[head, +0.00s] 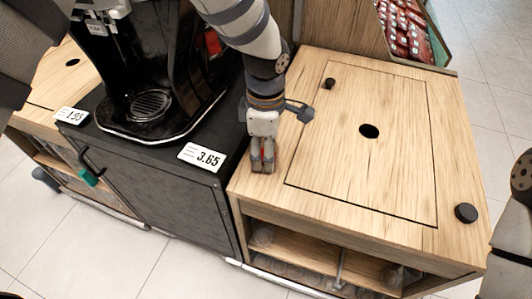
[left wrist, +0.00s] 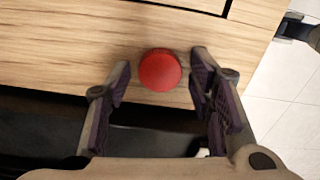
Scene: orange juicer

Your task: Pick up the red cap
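The red cap (left wrist: 160,70) is a small round disc on the light wood counter top (left wrist: 60,45), close to the counter's edge beside the dark cabinet. My left gripper (left wrist: 163,78) is open, with one finger on each side of the cap; gaps show between the cap and both fingers. In the head view, my left gripper (head: 262,166) points down at the counter's left front corner. Only a sliver of red shows between its fingers there; the rest of the cap is hidden. My right arm shows at the right edge, but its gripper cannot be made out.
A black coffee machine (head: 150,95) stands on the dark cabinet (head: 150,185) at left, with a 3.65 price tag (head: 202,157). The wood counter (head: 330,185) has a round hole, a small black knob (head: 330,83) and a black cap (head: 466,213). Its middle is clear.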

